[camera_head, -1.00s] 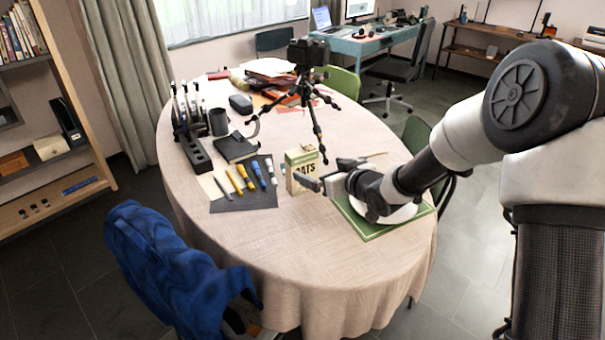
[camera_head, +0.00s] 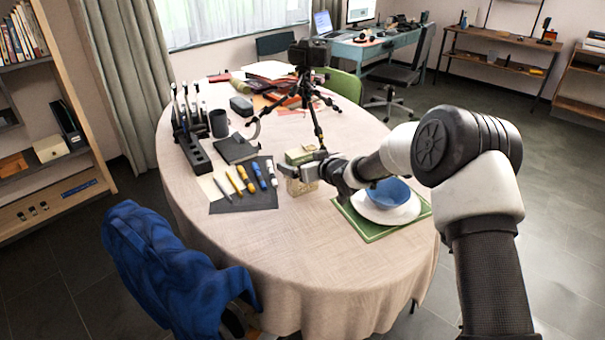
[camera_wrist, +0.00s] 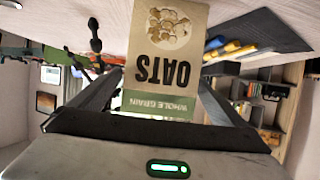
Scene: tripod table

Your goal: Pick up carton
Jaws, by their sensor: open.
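The carton is a beige and green oats box (camera_head: 294,157) standing on the table (camera_head: 270,235), partly hidden behind my gripper in the head view. In the wrist view the carton (camera_wrist: 166,60) appears upside down, with "OATS" and a green "WHOLE GRAIN" band facing me. My gripper (camera_head: 300,170) is open at the carton. In the wrist view its two fingers lie to the left and right of the carton. I cannot tell whether either finger touches it.
A black tripod with a camera (camera_head: 308,60) stands just behind the carton. Markers on a dark mat (camera_head: 245,200) lie to its left. A blue bowl (camera_head: 388,192) on a white plate (camera_head: 385,213) sits to its right. The front tabletop is clear.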

